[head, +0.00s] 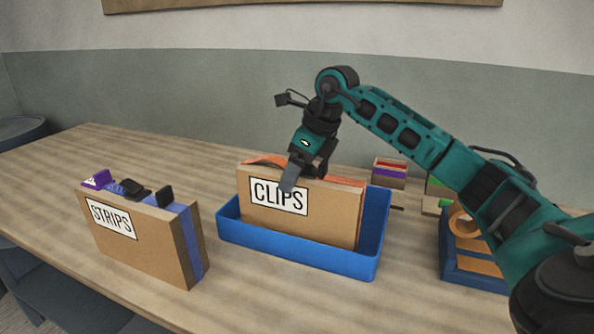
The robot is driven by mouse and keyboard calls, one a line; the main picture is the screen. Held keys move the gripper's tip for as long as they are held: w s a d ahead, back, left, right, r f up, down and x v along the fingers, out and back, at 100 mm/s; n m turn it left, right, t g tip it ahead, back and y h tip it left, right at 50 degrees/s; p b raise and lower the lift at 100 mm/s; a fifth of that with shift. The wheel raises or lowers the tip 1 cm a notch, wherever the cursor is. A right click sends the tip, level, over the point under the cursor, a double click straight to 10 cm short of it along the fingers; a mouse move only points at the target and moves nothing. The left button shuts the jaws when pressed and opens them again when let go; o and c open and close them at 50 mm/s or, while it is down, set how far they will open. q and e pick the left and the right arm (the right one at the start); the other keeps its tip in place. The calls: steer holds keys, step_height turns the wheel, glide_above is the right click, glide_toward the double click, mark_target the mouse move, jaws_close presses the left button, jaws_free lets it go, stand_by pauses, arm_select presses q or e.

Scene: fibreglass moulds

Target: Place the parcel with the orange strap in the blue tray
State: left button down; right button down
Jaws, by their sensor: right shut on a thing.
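A brown parcel (320,222) labelled CLIPS shows orange along its top and right edge, which looks like its strap. It stands upright within the walls of the blue tray (300,256) in the middle of the table. The tray's front rim hides its lower edge, so I cannot tell whether it touches the tray floor. My right gripper (290,183) comes down from above and is shut on the parcel's top edge, one finger over the front face beside the label. My left gripper is not in view.
A second brown parcel (140,245) labelled STRIPS, with a blue strap, stands left of the tray. At the right, a dark blue container (455,268) holds tan rolls. A small box with coloured contents (389,172) stands behind the tray.

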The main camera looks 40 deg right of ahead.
steer(key=shift+f, duration=0.1)
jaws_free()
steer(key=shift+r, duration=0.25)
steer(key=p+v, duration=0.1)
steer(key=v, duration=0.9)
steer(key=shift+s+d+r, duration=0.1)
steer(key=shift+r, duration=0.25)
steer(key=shift+s+d+r, duration=0.1)
steer(key=shift+s+r, duration=0.15)
steer(key=shift+r, duration=0.2)
